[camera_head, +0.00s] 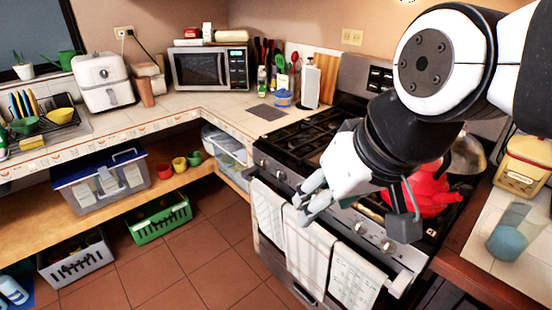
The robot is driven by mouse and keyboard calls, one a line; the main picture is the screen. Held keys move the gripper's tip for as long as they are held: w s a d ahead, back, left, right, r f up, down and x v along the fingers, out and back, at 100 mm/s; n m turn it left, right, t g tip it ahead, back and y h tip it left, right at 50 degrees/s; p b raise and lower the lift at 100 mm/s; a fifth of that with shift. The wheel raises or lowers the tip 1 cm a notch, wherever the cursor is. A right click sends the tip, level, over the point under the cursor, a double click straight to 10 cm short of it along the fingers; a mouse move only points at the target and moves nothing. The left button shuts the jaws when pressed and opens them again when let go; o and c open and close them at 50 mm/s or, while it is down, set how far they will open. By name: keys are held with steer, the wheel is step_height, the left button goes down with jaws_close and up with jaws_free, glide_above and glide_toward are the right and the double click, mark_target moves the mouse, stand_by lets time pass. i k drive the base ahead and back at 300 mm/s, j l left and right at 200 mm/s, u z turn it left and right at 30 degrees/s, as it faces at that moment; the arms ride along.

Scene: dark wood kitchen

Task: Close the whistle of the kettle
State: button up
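The red kettle (430,193) sits on the right part of the stove top, partly hidden behind my arm. Its whistle cannot be made out clearly. My gripper (303,207) is left of the kettle, in front of the stove and over the hanging towels, pointing down and left. Its two grey fingers look apart with nothing between them. It is clear of the kettle.
The stove (318,135) has black grates, front knobs and an oven handle with towels (305,245). A microwave (210,68) stands at the back. The tiled floor at left is mostly free.

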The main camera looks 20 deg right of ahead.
mark_target(466, 191)
steer(key=z, duration=1.1)
